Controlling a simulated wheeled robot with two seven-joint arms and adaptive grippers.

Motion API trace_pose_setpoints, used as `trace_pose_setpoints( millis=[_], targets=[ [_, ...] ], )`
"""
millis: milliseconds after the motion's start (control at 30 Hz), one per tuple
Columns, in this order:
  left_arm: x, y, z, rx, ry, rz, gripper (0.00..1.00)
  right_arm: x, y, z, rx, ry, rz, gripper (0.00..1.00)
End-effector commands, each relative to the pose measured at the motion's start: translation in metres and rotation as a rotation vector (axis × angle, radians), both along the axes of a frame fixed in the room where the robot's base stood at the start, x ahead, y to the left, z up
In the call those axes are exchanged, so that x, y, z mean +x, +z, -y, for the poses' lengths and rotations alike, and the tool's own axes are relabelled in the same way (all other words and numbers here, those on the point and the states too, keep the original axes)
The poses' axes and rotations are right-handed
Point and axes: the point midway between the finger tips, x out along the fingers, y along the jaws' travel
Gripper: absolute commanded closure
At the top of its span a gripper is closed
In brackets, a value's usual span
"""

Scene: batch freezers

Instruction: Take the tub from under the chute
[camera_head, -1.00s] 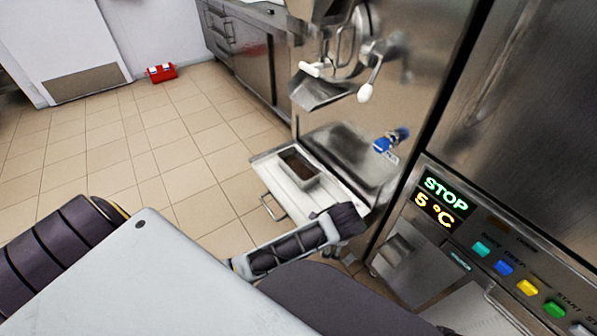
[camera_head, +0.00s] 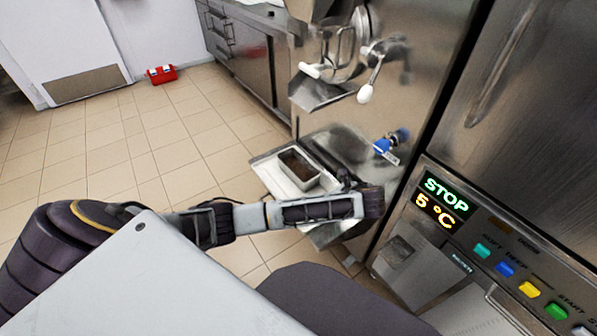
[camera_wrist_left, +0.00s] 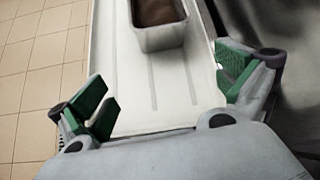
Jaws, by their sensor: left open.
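The tub (camera_head: 298,169), a small metal loaf-shaped pan with brown contents, stands on a pale pull-out shelf (camera_head: 268,173) below and in front of the metal chute (camera_head: 322,91). In the left wrist view the tub (camera_wrist_left: 160,38) is at the top, ahead of the fingers and apart from them. My left gripper (camera_wrist_left: 165,88) is open and empty, with its green-padded fingers over either side of the shelf (camera_wrist_left: 135,105). In the head view the wrist of my left arm hides part of the shelf, and the fingers cannot be made out. My right gripper is not in view.
A control panel with a STOP display (camera_head: 445,193) and coloured buttons is at the right. A blue valve (camera_head: 390,143) juts from the machine near the shelf. A red box (camera_head: 161,75) lies on the far floor. Open tiled floor (camera_head: 170,150) lies left of the shelf.

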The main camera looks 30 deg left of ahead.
Motion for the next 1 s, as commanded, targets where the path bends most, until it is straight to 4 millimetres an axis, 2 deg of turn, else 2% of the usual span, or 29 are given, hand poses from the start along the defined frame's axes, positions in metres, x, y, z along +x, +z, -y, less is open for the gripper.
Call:
trace_pose_setpoints(
  millis=[100,300,500,833,1000],
  targets=[
    [0.017,0.014,-0.019,0.101,-0.019,-0.023,0.0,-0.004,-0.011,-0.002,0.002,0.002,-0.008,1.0],
    [0.034,0.03,-0.042,0.216,-0.034,-0.058,0.0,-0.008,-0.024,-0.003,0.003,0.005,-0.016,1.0],
    [0.038,0.035,-0.048,0.249,-0.037,-0.07,0.0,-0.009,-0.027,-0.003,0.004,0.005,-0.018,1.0],
    [0.038,0.034,-0.048,0.246,-0.037,-0.07,0.0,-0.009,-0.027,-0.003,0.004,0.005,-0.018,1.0],
    [0.041,0.029,-0.056,0.247,-0.036,-0.07,0.0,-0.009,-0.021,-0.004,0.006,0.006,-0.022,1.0]
  ],
)
